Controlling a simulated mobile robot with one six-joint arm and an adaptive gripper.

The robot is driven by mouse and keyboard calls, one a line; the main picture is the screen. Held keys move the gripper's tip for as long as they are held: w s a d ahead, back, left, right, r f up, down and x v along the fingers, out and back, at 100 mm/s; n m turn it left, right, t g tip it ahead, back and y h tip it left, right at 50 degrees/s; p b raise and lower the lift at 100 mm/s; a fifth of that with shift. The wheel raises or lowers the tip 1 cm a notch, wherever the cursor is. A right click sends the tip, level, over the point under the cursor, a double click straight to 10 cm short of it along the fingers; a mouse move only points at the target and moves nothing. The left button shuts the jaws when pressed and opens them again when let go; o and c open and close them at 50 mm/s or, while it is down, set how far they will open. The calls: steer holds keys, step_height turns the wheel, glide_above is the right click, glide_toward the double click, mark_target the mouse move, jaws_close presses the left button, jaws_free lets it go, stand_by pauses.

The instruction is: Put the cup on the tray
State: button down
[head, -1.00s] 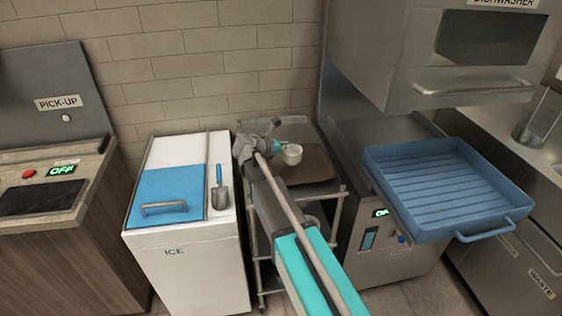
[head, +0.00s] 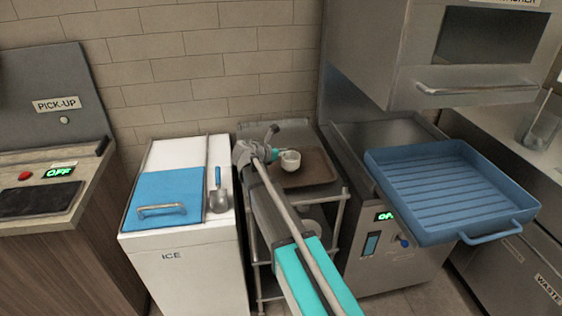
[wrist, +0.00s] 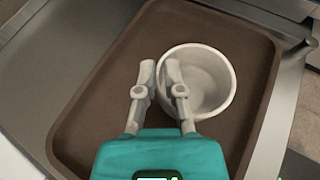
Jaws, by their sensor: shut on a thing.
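The white cup (head: 290,161) is upright over the brown tray (head: 318,171) on the metal cart. My gripper (head: 277,154) is shut on the cup's wall from its left side. In the wrist view one finger of my gripper (wrist: 160,76) is outside the cup (wrist: 212,88) and the other is inside its rim. The tray (wrist: 95,120) spreads below the cup on all sides. I cannot tell whether the cup's base touches the tray.
The cart (head: 341,212) stands between the white ice bin (head: 185,265) with a scoop (head: 220,195) on it and the dishwasher (head: 400,60). A blue rack (head: 445,190) juts out at the right. The pick-up counter (head: 50,205) is at the left.

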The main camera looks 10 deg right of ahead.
steer(key=shift+f+b, duration=0.7)
steer(key=shift+f, duration=0.35)
steer(key=c, duration=0.8)
jaws_free()
steer(key=shift+o, duration=0.2)
steer(key=shift+r, duration=0.1)
steer(key=shift+p+v, duration=0.4)
steer(key=shift+v, duration=0.35)
steer(key=p+v, duration=0.4)
steer(key=v, duration=0.6)
steer(key=shift+a, duration=0.25)
steer(key=shift+s, duration=0.1)
